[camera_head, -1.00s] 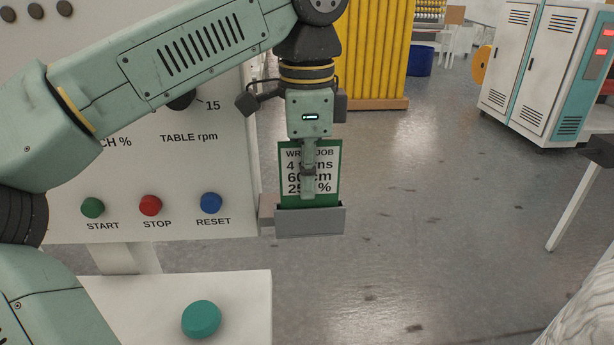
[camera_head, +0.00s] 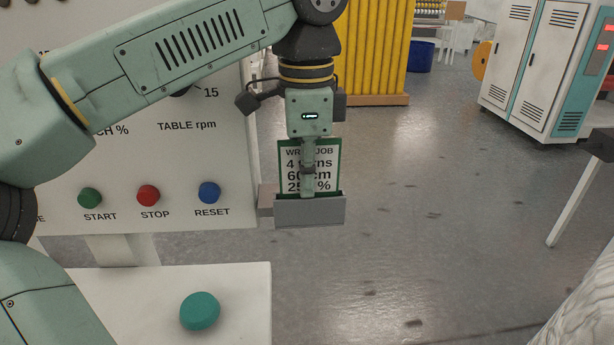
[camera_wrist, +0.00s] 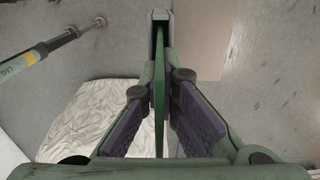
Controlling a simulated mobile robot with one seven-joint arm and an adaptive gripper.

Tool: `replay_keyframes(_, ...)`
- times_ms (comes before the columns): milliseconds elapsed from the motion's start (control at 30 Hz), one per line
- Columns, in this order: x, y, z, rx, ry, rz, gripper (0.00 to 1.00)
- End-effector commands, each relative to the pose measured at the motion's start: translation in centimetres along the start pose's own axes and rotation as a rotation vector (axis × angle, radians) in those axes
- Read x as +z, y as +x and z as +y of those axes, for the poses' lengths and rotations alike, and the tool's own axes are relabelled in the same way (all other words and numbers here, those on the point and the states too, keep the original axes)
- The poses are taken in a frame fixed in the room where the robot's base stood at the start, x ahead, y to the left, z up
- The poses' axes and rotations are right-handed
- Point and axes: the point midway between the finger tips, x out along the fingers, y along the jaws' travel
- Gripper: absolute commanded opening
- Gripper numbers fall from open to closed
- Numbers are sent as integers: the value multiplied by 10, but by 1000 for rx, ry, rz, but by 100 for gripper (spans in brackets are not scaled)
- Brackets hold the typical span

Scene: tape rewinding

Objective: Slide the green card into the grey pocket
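The green card (camera_head: 333,152) has a white printed face and stands upright, with its lower edge inside the grey pocket (camera_head: 310,211). Most of the card shows above the pocket rim. My gripper (camera_head: 308,180) comes straight down over the card's middle and is shut on it, one finger in front of the printed face. In the wrist view, the card (camera_wrist: 159,110) appears edge-on as a thin green strip between the two fingers. The grey pocket (camera_wrist: 160,14) lies beyond the fingertips there. The card's bottom edge is hidden in the pocket.
The pocket sits at the right edge of a white control panel (camera_head: 120,170) with START, STOP and RESET buttons. A teal button (camera_head: 199,311) is on a white surface below. Open floor (camera_head: 430,220) lies to the right. A pale wrinkled wrapped thing (camera_head: 585,305) is at lower right.

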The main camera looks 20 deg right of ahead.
Motion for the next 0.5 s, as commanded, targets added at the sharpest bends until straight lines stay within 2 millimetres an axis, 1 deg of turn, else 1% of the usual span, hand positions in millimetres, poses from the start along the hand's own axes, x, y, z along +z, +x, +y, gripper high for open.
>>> replay_keyframes(400, 0, 4, 0, 0, 0, 0, 0)
replay_keyframes(433, 0, 3, 0, 0, 1, 0, 5)
replay_keyframes(500, 0, 3, 0, 0, 1, 0, 9)
